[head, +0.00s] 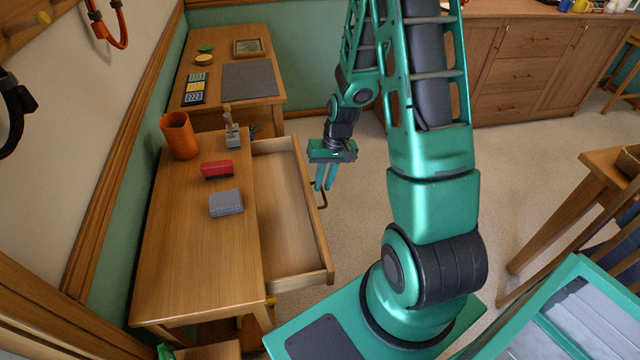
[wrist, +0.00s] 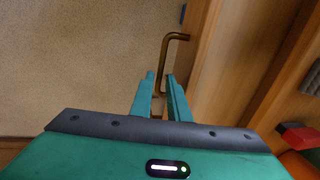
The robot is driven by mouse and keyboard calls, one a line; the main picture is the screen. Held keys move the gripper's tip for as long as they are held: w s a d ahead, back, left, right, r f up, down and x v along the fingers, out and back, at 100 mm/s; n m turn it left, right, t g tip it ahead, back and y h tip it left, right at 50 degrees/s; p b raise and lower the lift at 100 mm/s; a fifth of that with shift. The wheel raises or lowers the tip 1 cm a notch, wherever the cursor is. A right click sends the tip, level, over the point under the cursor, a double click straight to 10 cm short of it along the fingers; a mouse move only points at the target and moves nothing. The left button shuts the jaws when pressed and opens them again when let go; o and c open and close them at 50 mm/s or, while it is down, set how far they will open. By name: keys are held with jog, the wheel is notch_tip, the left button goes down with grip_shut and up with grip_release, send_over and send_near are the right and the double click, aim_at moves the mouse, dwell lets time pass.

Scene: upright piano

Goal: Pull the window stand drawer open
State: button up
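The window stand (head: 195,262) is a wooden table along the left wall in the head view. Its drawer (head: 283,205) is pulled well out to the right, and the inside I can see is empty. A bent dark brass handle (head: 322,196) is on the drawer front; it also shows in the wrist view (wrist: 166,60). My gripper (head: 325,188) is at the drawer front, by the far part of the handle. In the wrist view my gripper's two fingers (wrist: 160,78) are apart, with the handle's lower end between or just beyond them; I cannot tell if they touch it.
An orange cup (head: 180,136), a red block-like item (head: 217,169), a grey block (head: 226,203) and a small grey device (head: 231,135) stand on the stand's top. A desk (head: 225,50) is behind it. A chair (head: 590,220) is at right. The floor between is clear.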

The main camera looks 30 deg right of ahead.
jog(key=shift+s, duration=0.1)
jog(key=shift+s+r, duration=0.1)
jog(key=shift+r, duration=0.3)
notch_tip(320, 180, up, 10)
jog(key=d, duration=0.1)
jog(key=shift+s+d+f, duration=0.15)
jog(key=shift+s+d, duration=0.05)
jog(key=shift+d, duration=0.2)
jog(key=s+r+m, duration=0.1)
jog(key=s+r, duration=0.6)
jog(key=s, duration=0.5)
jog(key=s+d+r+m+h, duration=0.1)
jog(key=s+r, duration=0.7)
jog(key=s, duration=0.4)
jog(key=shift+r+m+g+h, duration=0.3)
jog(key=shift+g, duration=0.1)
jog(key=shift+s, duration=0.2)
